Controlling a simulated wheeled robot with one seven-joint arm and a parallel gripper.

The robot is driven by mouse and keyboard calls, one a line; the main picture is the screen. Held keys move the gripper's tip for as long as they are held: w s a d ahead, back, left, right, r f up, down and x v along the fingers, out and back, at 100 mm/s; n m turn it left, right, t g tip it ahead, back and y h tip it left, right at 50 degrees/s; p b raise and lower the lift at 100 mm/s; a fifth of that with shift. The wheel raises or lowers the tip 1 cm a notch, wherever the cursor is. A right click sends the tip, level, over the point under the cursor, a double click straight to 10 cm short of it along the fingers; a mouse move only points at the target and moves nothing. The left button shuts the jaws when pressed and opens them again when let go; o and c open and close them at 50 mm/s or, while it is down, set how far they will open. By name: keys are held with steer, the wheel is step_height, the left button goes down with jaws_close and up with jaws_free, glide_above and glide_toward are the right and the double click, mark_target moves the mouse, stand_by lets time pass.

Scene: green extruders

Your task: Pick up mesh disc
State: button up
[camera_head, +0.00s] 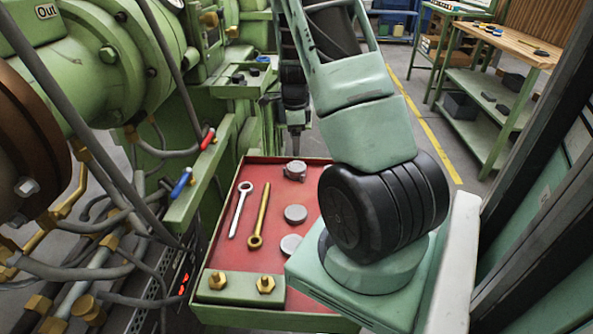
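Two grey round discs lie flat on the red tray (221,254): one disc (295,213) near its middle and another disc (290,244) just nearer to me. The nearer disc is partly covered at its right by my arm's base. Either could be the mesh disc; no mesh texture can be made out. My gripper (296,136) appears small and dark, pointing down beyond the tray's far edge, apart from both discs. Its fingers are too small to tell whether they are open or shut.
A silver wrench (240,210) and a brass wrench (260,216) lie left of the discs. A grey metal clamp (295,170) sits behind them. Green machinery (105,60) with hoses borders the left. A wooden-topped workbench (515,42) stands at back right.

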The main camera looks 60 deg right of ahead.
mark_target(295, 166)
step_height(295, 166, down, 9)
steer(key=shift+s+r, duration=0.1)
stand_by(0.4)
steer(key=shift+c, duration=0.3)
steer(key=c, duration=1.1)
